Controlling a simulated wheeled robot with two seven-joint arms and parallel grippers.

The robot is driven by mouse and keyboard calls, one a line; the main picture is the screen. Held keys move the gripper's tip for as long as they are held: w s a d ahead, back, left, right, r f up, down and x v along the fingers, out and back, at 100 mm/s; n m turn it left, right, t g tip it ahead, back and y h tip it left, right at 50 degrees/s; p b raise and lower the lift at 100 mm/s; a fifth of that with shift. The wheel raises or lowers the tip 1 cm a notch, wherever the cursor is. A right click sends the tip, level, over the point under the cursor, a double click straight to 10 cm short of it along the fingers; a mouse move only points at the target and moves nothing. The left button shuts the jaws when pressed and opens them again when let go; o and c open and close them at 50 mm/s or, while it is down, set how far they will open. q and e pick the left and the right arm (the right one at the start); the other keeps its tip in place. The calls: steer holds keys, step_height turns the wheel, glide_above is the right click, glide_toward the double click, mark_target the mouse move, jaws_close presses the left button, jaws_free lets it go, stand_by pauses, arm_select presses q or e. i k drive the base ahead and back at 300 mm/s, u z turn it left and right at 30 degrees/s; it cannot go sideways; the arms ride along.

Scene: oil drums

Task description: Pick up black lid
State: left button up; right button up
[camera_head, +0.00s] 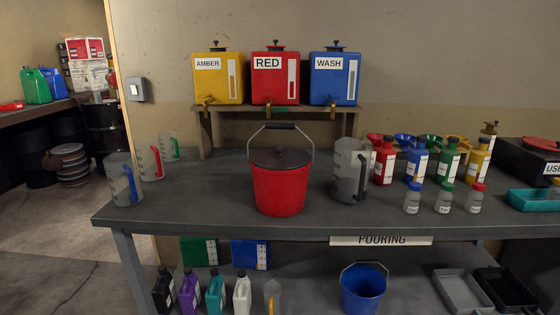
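A black lid (280,158) sits on top of a red bucket (279,192) in the middle of the grey workbench (225,222). The bucket's wire handle with a dark grip (281,127) stands upright above the lid. The lid looks flat and level and covers the bucket's mouth, so the inside is hidden. Neither of my grippers shows in the head view.
A grey jug (350,170) stands close to the right of the bucket, with coloured bottles beyond. Amber, red (275,80) and wash tanks stand on a riser behind. Clear jugs (123,180) stand at left. The bench is bare in front and left of the bucket.

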mark_target(274, 159)
steer(key=u, duration=0.2)
steer(key=k, duration=0.3)
steer(key=z, duration=1.1)
steer(key=i, duration=0.85)
